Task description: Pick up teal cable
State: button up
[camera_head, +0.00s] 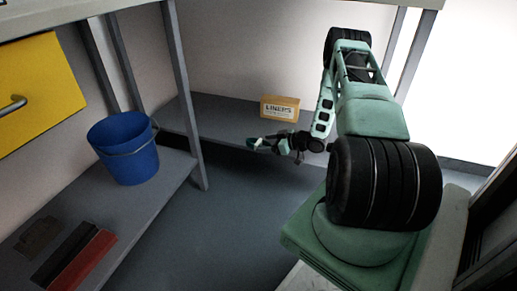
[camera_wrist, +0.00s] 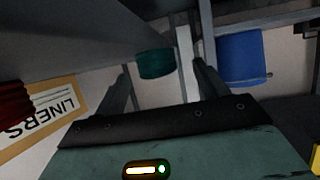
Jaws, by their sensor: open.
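The teal cable shows as a dark teal, rounded bundle (camera_wrist: 156,63) in the wrist view, ahead of my gripper (camera_wrist: 161,80) and between the lines of its two fingers. The fingers are apart and nothing is clearly held. In the head view my gripper (camera_head: 266,145) reaches left over the front edge of the low grey shelf. A small teal patch (camera_head: 250,143) shows at its tips, probably the cable. I cannot tell how large the gap between cable and fingers is.
A LINERS box (camera_head: 280,108) stands on the low shelf (camera_head: 220,118) behind my gripper. Something dark red (camera_wrist: 14,100) is beside it in the wrist view. A blue bucket (camera_head: 125,148) and red and dark flat items (camera_head: 80,262) are on the left shelf. The floor between is clear.

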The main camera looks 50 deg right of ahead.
aim_at(260, 142)
jog(key=b+x, duration=0.1)
jog(key=x, duration=0.2)
jog(key=shift+d, duration=0.15)
jog(key=c, duration=1.1)
